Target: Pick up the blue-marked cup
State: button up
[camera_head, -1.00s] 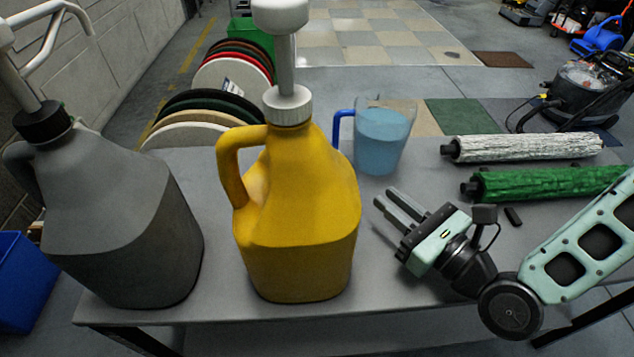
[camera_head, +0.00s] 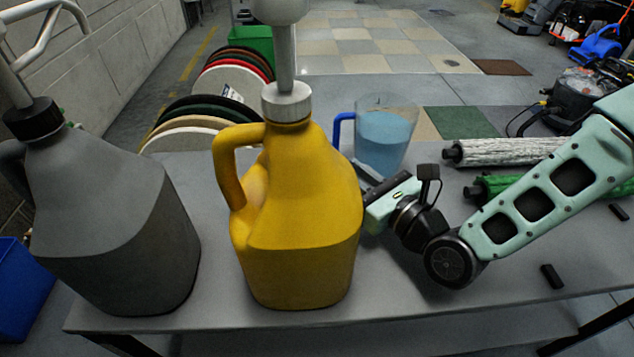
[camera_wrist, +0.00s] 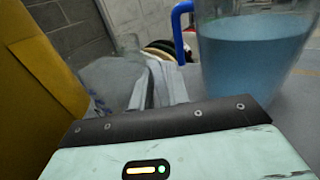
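A clear cup with blue marks (camera_wrist: 103,82) shows at the left of the wrist view, beyond my gripper and beside a yellow surface. In the head view I cannot make it out; the yellow jug may hide it. My gripper (camera_head: 364,172) is low over the table, right of the yellow jug, its fingers partly hidden.
The yellow jug (camera_head: 300,220) stands close left of my gripper, with a grey jug (camera_head: 115,230) farther left. A white roller (camera_head: 505,151) and a green roller (camera_head: 490,187) lie right.

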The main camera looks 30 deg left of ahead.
grip_shut()
jog(key=shift+r, duration=0.15)
